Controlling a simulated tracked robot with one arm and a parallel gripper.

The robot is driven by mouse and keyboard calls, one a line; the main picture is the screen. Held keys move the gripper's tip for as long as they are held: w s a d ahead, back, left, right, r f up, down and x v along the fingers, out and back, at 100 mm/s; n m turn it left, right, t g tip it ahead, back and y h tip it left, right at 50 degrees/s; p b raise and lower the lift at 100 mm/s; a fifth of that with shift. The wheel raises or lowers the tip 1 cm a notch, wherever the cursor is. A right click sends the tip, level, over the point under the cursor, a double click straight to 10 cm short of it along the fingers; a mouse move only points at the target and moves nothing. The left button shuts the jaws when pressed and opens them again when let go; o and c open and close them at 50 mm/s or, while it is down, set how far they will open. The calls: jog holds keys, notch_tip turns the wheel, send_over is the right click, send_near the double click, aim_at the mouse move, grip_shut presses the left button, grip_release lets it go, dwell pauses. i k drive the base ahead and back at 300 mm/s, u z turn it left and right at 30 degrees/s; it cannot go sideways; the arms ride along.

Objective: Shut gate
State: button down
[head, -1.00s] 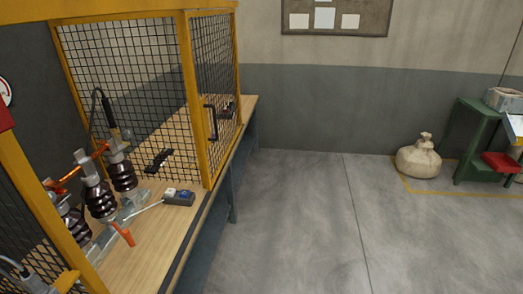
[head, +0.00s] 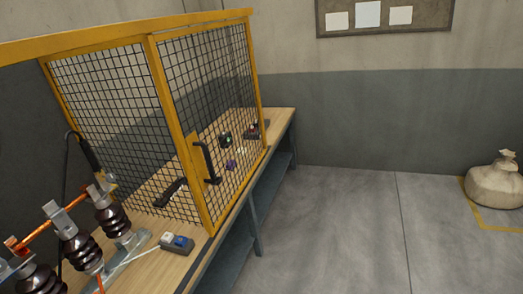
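The gate (head: 222,95) is a yellow-framed panel of black wire mesh on the front of a yellow cage, left of centre. It has a black upright bar handle (head: 208,163) near its left edge. Left of the gate's left post, the cage front below the top rail (head: 85,45) is open, and dark ribbed insulators (head: 110,215) show there unscreened. I cannot tell for certain whether the gate slides or swings. My gripper is not in view.
The cage stands on a wooden bench (head: 150,262) with blue-grey legs. A small grey box (head: 177,244) lies near its front edge. Small items sit behind the gate's mesh. A tied sack (head: 494,182) rests on the floor at right. The grey floor (head: 340,235) between is clear.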

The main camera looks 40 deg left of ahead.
aim_at(194, 145)
jog(key=i, duration=1.3)
jog(key=u, duration=0.45)
jog(key=i, duration=1.25)
jog(key=u, duration=0.6)
jog(key=i, duration=0.45)
jog(key=u, duration=0.15)
